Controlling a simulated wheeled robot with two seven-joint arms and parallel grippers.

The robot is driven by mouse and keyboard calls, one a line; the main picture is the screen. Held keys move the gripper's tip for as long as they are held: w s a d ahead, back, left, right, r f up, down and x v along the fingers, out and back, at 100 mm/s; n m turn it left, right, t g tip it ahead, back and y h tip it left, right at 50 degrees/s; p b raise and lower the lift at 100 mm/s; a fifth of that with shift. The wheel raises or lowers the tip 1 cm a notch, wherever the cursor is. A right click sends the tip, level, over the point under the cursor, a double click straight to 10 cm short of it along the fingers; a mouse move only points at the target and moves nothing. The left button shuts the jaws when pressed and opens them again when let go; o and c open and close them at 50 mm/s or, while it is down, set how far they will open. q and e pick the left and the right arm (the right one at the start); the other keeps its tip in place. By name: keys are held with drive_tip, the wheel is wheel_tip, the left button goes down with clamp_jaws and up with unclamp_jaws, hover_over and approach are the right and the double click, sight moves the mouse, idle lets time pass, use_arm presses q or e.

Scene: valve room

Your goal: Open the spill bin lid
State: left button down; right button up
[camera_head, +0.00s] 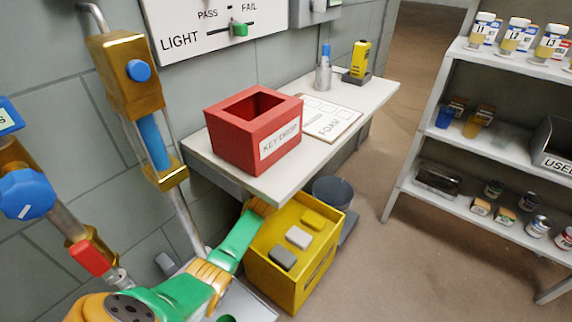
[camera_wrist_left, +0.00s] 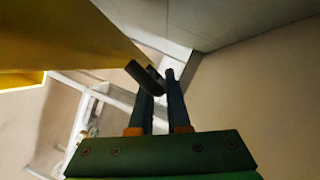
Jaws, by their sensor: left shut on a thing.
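The yellow spill bin (camera_head: 290,295) stands on the floor under the edge of the wall counter. Its top looks open, with a yellow, a white and a grey block showing inside. My left gripper (camera_head: 262,206) is at the bin's back left edge, its fingertips mostly hidden in the head view. In the left wrist view the gripper (camera_wrist_left: 158,85) is shut on a dark handle (camera_wrist_left: 143,75), close beside a yellow panel (camera_wrist_left: 60,40). I cannot tell whether that panel is the lid or a bin wall. My right gripper is not in view.
The counter (camera_head: 235,175) overhangs close to my left gripper and holds a red box (camera_head: 255,135) and a clipboard (camera_head: 328,117). A grey bucket (camera_head: 330,190) stands behind the bin. A shelf rack (camera_head: 470,185) is at right. Floor between is clear.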

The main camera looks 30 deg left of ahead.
use_arm(q)
drive_tip(key=c, duration=0.9)
unclamp_jaws()
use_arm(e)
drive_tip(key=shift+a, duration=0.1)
use_arm(q)
drive_tip(key=shift+s, duration=0.1)
drive_tip(key=shift+s+d+r+p, duration=0.15)
drive_tip(key=shift+s+p, duration=0.1)
drive_tip(key=shift+p, duration=0.15)
drive_tip(key=p+v, duration=0.2)
drive_tip(key=v, duration=0.4)
drive_tip(key=shift+s+p, duration=0.2)
drive_tip(key=shift+p, duration=0.15)
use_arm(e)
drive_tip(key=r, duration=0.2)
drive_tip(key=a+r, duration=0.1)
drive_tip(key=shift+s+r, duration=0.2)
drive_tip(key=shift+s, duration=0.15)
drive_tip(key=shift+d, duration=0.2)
